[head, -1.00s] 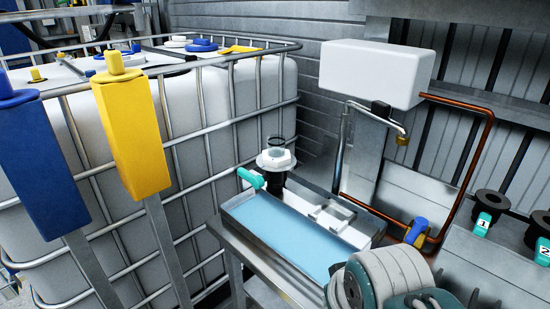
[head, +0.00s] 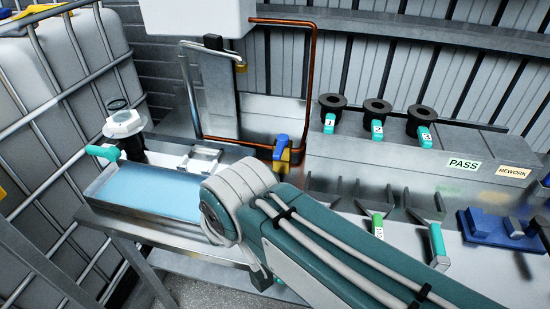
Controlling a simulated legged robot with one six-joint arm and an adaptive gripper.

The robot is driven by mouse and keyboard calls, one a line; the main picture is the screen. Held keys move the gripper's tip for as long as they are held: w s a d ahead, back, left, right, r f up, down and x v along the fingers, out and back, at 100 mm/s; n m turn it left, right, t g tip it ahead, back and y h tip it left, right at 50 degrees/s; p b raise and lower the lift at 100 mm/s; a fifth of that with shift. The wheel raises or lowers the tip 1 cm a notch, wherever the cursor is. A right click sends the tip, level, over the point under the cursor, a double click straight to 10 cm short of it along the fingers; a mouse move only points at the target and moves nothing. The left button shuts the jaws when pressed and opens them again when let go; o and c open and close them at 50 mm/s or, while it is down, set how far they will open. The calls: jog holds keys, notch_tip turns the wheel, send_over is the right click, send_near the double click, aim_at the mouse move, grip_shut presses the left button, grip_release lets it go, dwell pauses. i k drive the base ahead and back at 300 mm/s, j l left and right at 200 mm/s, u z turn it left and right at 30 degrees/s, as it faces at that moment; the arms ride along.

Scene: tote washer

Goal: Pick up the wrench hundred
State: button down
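Two tools with coloured handles show on the metal bench at the right. One has a bright green handle (head: 378,226) with a small pale label. The other has a teal handle (head: 438,245), also with a pale mark. The marks are too small to read, so I cannot tell which, if either, is wrench hundred. My arm reaches across the lower middle of the view and covers part of the bench. My gripper is not in view.
A shallow tray of blue liquid (head: 180,192) stands at the left beside a caged white tank (head: 85,50). Black flanged fittings (head: 377,112) with numbered teal tags line the back ledge, near PASS (head: 464,164) and REWORK (head: 513,172) labels. A blue fixture (head: 490,228) sits far right.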

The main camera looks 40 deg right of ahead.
aim_at(376, 211)
jog(key=k+z, duration=0.1)
jog(key=z, duration=0.35)
jog(key=l+z, duration=0.15)
jog(key=z, duration=0.35)
jog(key=k+l+z, duration=0.1)
jog(key=z, duration=0.35)
jog(key=l+z, duration=0.1)
jog(key=z, duration=0.35)
